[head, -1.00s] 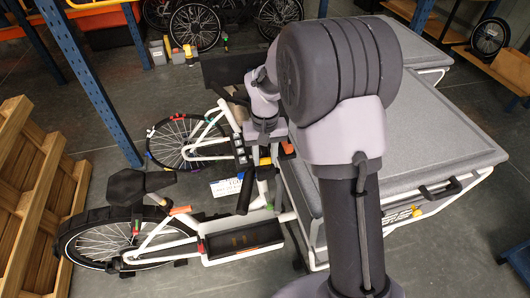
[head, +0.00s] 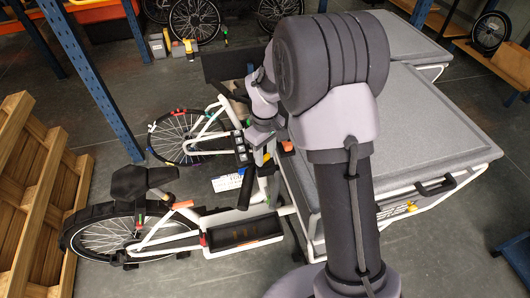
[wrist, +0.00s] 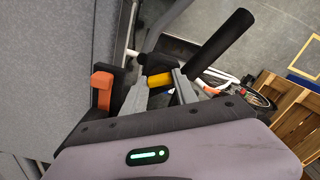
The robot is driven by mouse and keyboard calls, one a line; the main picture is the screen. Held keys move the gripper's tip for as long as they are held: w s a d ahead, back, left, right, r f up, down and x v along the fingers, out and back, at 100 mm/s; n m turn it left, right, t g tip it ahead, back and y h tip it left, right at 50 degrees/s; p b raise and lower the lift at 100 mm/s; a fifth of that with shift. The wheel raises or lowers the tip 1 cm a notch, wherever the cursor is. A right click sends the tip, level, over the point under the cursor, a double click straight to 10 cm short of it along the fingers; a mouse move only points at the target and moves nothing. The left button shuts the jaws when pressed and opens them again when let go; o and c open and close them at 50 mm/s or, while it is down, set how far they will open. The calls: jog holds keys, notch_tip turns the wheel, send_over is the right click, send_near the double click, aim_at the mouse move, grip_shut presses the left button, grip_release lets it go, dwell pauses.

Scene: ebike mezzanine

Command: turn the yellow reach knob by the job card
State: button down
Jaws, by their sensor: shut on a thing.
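The yellow knob (wrist: 159,80) shows in the wrist view between the two grey fingers of my gripper (wrist: 160,88), which is shut on it. A black handlebar grip (wrist: 220,47) slants up just right of the knob. In the head view my gripper (head: 262,155) is down at the handlebar of the white cargo bike, and the knob is mostly hidden there. A white and blue card (head: 229,184), seemingly the job card, shows left of the grip (head: 245,188); its print is too small to read.
An orange part (wrist: 103,86) on a black mount is close left of my fingers. The grey cargo box lid (head: 425,120) lies right of the handlebar. Wooden pallets (head: 35,200) stand far left, beside a blue rack post (head: 95,75). Bare floor shows between.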

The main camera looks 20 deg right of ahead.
aim_at(265, 156)
dwell(0.4)
jog(key=c, duration=1)
grip_release()
jog(key=shift+o, duration=0.2)
jog(key=shift+r, duration=0.1)
notch_tip(265, 156, up, 17)
jog(key=p, duration=0.3)
jog(key=shift+r, duration=0.15)
